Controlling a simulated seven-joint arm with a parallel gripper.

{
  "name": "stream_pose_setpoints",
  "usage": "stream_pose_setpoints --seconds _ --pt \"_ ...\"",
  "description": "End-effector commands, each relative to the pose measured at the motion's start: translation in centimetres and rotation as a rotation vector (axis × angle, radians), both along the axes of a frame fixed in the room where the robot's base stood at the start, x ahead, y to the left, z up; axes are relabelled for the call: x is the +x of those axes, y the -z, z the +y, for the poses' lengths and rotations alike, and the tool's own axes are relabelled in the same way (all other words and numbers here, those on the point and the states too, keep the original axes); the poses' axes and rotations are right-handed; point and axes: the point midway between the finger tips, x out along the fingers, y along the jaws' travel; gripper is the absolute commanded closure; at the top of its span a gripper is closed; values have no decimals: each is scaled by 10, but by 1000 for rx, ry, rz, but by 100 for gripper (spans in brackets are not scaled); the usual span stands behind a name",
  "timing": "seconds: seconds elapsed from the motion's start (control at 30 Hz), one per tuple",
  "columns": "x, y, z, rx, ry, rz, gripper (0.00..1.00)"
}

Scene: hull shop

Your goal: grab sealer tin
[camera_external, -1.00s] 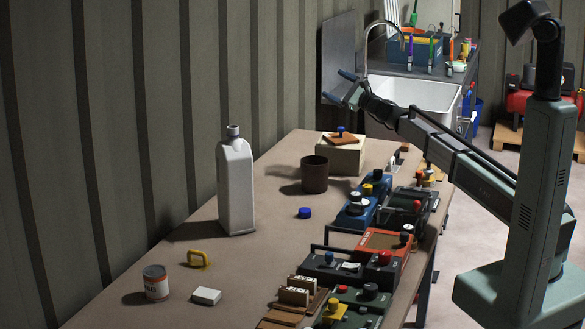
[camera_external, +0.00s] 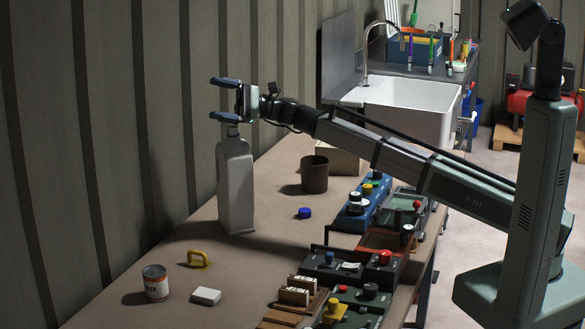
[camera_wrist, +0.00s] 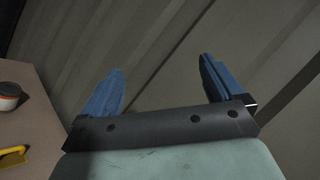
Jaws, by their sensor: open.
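The sealer tin, seemingly the small grey can with an orange and white label (camera_external: 156,283), stands upright at the near left of the table. In the wrist view the tin (camera_wrist: 9,96) is cut off by the left edge. My gripper (camera_external: 212,99) is open and empty, its two blue fingers pointing left toward the wall. It is high up, around the level of the white bottle's cap and well away from the tin. In the wrist view my gripper (camera_wrist: 160,85) has its fingers spread with only wall between them.
A tall white bottle (camera_external: 236,185) stands close under my gripper. A yellow handle (camera_external: 198,259), a white block (camera_external: 206,296), a blue cap (camera_external: 304,213) and a brown cup (camera_external: 314,175) are on the table (camera_external: 258,262). Toolboxes and control boxes line its right side. The ribbed wall (camera_external: 110,130) is close at left.

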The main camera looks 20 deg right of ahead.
Motion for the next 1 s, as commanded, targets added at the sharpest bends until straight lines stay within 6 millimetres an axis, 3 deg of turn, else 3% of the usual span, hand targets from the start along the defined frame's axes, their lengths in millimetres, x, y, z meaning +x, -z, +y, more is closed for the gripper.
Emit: stream_pose_setpoints --seconds 0.03,0.13,0.4,0.7,1.0 --pt "-23 11 27 -42 -51 -51 6" --pt "-66 37 70 -149 -125 -219 6" --pt "-147 112 148 -420 -283 -791 6" --pt "-212 187 198 -654 -543 -1425 6" --pt "-249 228 219 -809 -839 -1929 6"
